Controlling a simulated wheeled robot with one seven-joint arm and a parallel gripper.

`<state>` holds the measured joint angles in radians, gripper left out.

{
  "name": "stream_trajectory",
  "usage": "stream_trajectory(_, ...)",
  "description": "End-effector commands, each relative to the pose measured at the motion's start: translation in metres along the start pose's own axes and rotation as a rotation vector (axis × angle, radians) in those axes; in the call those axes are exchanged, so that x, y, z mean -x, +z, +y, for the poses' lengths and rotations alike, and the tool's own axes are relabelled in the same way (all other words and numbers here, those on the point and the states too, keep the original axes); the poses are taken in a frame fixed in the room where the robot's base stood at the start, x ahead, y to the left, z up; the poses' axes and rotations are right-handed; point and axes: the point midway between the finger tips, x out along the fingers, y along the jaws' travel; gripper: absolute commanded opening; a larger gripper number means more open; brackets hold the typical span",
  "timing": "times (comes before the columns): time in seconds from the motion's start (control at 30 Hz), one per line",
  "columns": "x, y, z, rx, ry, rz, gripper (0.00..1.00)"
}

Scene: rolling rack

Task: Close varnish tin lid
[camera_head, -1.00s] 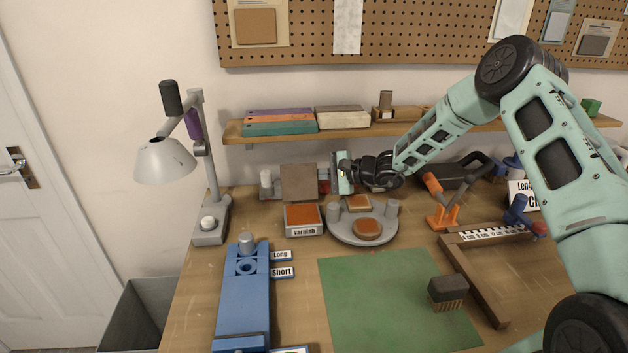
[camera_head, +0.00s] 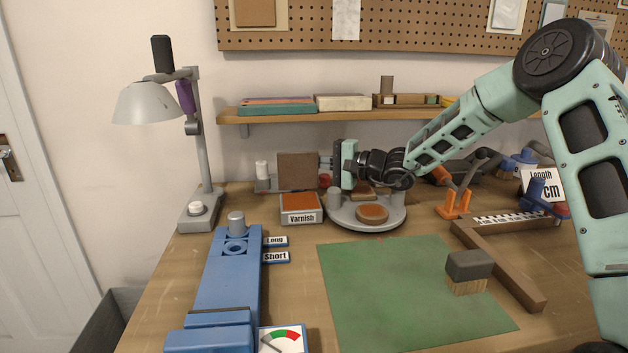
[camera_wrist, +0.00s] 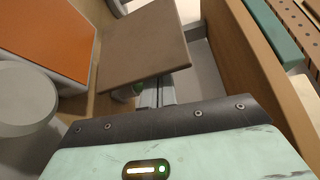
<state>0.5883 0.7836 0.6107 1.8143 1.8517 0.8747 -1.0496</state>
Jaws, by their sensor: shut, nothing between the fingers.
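The varnish tin (camera_head: 302,217) sits at the back of the bench, its orange varnish facing up; the wrist view shows that varnish (camera_wrist: 45,35) at upper left. Its square brown lid (camera_head: 297,171) stands open, upright at the tin's rear edge; the lid (camera_wrist: 145,48) also fills the upper middle of the wrist view. My gripper (camera_head: 325,165) is shut and empty, just right of the lid, fingers pointing left. In the wrist view my gripper (camera_wrist: 155,93) reaches to the lid's near edge, tips partly hidden by it. I cannot tell whether they touch.
A wall shelf (camera_head: 345,113) runs behind and above. A lamp (camera_head: 200,205) stands at left. The green mat (camera_head: 390,290) is mostly clear.

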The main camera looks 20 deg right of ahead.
Motion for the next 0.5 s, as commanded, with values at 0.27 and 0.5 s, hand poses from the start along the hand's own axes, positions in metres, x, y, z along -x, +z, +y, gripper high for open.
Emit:
stream_trajectory(0.27,0.0026,0.0047,-0.0007,0.0,0.0,0.0,0.0)
stream_trajectory(0.5,0.0034,0.0062,-0.002,-0.003,0.001,-0.001,0.0)
